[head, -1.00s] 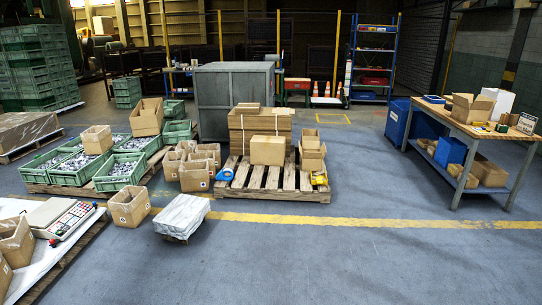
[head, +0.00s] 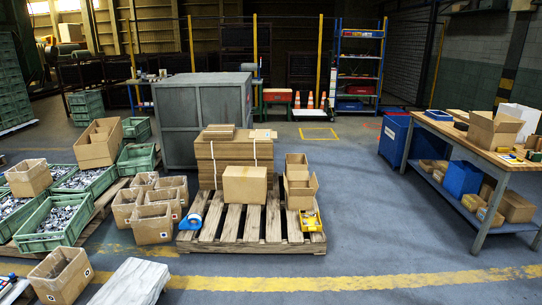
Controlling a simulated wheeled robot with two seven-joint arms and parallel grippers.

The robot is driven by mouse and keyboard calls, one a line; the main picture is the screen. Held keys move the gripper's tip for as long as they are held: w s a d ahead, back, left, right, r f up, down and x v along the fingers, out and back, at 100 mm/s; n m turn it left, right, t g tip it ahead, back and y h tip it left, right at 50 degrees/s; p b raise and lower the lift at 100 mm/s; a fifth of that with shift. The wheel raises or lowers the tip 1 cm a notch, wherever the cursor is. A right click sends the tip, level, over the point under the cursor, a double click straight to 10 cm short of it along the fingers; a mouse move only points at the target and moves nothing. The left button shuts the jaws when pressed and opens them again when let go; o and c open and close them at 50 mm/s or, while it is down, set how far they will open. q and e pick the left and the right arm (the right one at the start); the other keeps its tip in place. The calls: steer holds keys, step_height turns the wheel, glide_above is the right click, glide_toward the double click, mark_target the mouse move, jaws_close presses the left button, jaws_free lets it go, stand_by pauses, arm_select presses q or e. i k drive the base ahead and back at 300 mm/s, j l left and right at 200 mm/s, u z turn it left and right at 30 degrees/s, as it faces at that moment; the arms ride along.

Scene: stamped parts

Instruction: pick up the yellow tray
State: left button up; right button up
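The yellow tray (head: 309,221) is small and sits at the front right corner of the wooden pallet (head: 256,243). Something dark lies in it, too small to make out. It is in front of open cardboard boxes (head: 299,187) on the same pallet. Neither of my grippers shows in the head view.
A closed box (head: 245,185), stacked flat cardboard (head: 225,150) and blue tape (head: 191,223) share the pallet. Open boxes (head: 153,223) and green crates (head: 58,222) stand left; a wrapped block (head: 130,282) is front left. A workbench (head: 468,145) stands right. Floor between pallet and bench is clear.

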mark_target(309, 222)
steer(key=i, duration=2.5)
